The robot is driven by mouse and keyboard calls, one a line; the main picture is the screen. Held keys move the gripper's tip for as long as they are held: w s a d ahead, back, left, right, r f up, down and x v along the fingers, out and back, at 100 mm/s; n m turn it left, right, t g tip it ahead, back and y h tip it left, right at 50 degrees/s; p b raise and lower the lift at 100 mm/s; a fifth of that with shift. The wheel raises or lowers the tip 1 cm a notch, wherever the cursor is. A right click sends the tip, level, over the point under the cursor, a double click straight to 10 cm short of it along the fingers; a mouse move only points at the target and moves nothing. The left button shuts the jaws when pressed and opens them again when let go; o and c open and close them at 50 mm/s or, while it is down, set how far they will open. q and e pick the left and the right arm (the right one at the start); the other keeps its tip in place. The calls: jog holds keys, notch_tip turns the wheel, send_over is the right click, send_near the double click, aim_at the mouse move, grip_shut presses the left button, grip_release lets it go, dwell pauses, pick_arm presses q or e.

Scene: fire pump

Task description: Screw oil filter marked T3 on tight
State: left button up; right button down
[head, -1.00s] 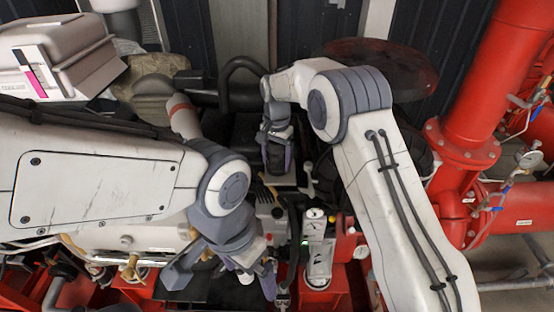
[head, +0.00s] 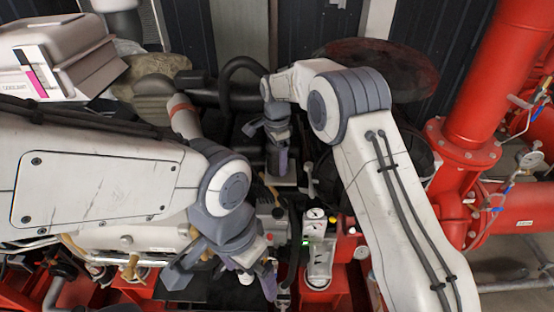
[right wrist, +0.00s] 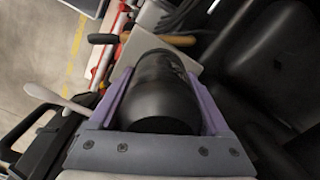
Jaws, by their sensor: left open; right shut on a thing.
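My right gripper (head: 279,165) reaches down at the middle of the engine bay in the head view. In the right wrist view its purple fingers lie on both sides of a smooth black cylinder, the oil filter (right wrist: 162,95), and are shut on it. Faint print shows on the filter's far side, too small to read, so I cannot confirm the T3 mark. The filter's far end and any thread are hidden. In the head view the fingers mostly hide it. My left gripper (head: 222,281) is open at the lower left, apart from the filter.
A gauge block (head: 318,235) stands right of my left gripper. A brown-handled tool (right wrist: 172,39) shows beyond the filter in the right wrist view. Thick red pipes (head: 480,110) fill the right side. A grey case (head: 60,55) sits at the upper left.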

jog(key=shift+r+m, duration=0.1)
jog(key=shift+m, duration=0.2)
jog(key=m, duration=0.3)
jog(key=shift+w, duration=0.15)
jog(key=shift+c, duration=0.3)
grip_release()
jog(key=shift+o, duration=0.3)
jog(key=shift+r, duration=3.65)
jog(key=shift+f, duration=3.3)
